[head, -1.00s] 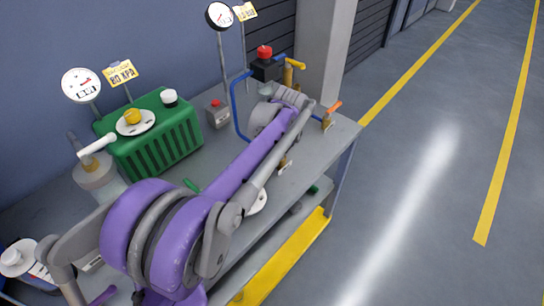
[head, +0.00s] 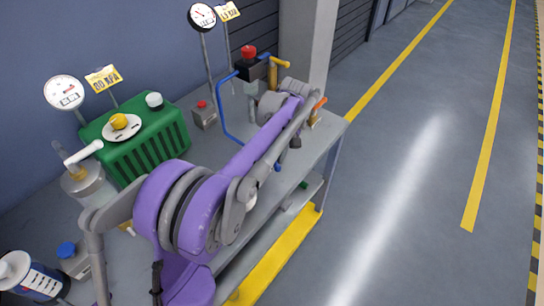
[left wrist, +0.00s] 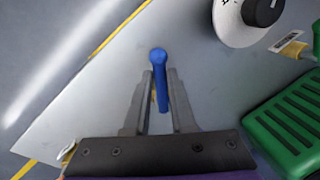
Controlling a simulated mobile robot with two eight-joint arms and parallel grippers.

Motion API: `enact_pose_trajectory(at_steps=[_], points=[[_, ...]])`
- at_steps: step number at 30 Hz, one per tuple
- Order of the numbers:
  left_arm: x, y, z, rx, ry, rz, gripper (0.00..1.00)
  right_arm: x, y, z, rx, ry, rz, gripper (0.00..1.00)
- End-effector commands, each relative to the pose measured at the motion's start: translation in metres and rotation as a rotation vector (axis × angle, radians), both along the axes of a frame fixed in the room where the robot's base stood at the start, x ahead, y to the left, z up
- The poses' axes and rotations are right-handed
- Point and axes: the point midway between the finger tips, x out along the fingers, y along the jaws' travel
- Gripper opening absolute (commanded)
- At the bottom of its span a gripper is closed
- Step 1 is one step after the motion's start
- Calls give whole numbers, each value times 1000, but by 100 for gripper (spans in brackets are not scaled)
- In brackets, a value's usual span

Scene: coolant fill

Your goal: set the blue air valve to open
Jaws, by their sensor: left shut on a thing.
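In the left wrist view, the blue valve handle (left wrist: 158,58) is a slim lever with a rounded end, lying between the fingers of my left gripper (left wrist: 160,84). The gripper is shut on it, and the rounded end sticks out past the fingertips. In the head view a small blue piece (head: 277,167) shows beside my purple left arm, near the bench's front edge. The left gripper's fingers are mostly hidden there by the arm. The valve body is hidden, so I cannot read its setting. My right gripper is in neither view.
The grey bench (head: 318,137) also carries a green ribbed box (head: 150,140), a dial gauge (head: 202,17), a second gauge (head: 65,92) and a grey box with a red button (head: 204,113). A blue pipe (head: 223,100) stands behind my arm. Open floor lies right.

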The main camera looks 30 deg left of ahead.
Motion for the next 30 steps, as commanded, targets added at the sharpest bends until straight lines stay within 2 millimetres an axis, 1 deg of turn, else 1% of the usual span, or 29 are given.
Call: enact_pose_trajectory(at_steps=[9, 15, 22, 30], points=[[15, -6, 1, 0, -2, 286, 0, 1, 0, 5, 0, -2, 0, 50], [21, -7, 1, -1, -1, 428, 0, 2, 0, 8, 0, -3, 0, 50], [27, -8, 1, 0, -1, 536, 0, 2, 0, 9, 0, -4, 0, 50], [29, -8, 0, 0, -2, 586, 0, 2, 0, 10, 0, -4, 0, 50]])
